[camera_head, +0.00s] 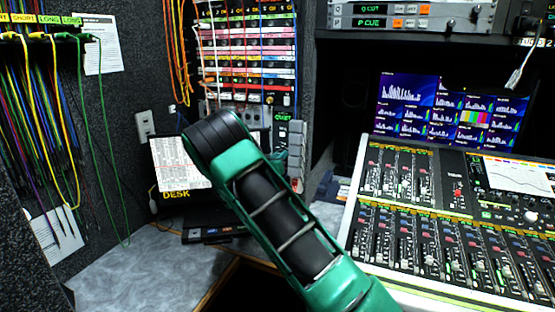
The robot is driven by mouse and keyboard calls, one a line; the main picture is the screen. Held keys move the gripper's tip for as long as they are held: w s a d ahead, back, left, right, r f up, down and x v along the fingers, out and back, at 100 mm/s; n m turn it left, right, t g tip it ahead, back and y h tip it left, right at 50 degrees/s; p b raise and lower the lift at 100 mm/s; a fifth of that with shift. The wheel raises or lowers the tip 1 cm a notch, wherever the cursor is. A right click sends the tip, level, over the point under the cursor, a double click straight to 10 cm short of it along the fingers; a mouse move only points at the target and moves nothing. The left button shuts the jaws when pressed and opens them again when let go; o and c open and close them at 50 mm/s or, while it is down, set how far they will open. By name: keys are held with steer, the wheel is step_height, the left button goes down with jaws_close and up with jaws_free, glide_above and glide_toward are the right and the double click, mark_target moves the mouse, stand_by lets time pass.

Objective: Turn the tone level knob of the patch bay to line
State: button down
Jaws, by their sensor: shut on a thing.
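The patch bay (248,57) stands upright at the back centre, with rows of jacks on red, white, pink and blue strips. Orange and dark cords hang over its front. A pale panel at its foot carries a lit green QUIET display (281,115). I cannot make out the tone level knob or its setting; my arm covers part of the lower panel. My green and black arm (278,212) reaches up from the bottom right, its black joint in front of the panel's lower left. My gripper is not visible; the arm hides the area behind it.
A mixing console (440,225) with a screen (452,110) behind it fills the right. Cords (45,110) hang on the left wall. A DESK sheet (180,165) stands behind my arm. The grey worktop (130,280) has free room at lower left.

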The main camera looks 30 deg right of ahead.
steer(key=shift+w+a+n, duration=0.1)
steer(key=shift+a+n, duration=0.05)
steer(key=shift+n, duration=0.15)
steer(key=shift+a+f+n, duration=0.1)
steer(key=shift+n, duration=1.95)
steer(key=shift+a+n, duration=0.1)
steer(key=shift+n, duration=1.95)
steer(key=shift+w, duration=0.1)
steer(key=c, duration=1.5)
jaws_free()
steer(key=shift+c, duration=0.2)
steer(key=shift+d, duration=0.15)
steer(key=v, duration=1.1)
steer(key=shift+d, duration=0.1)
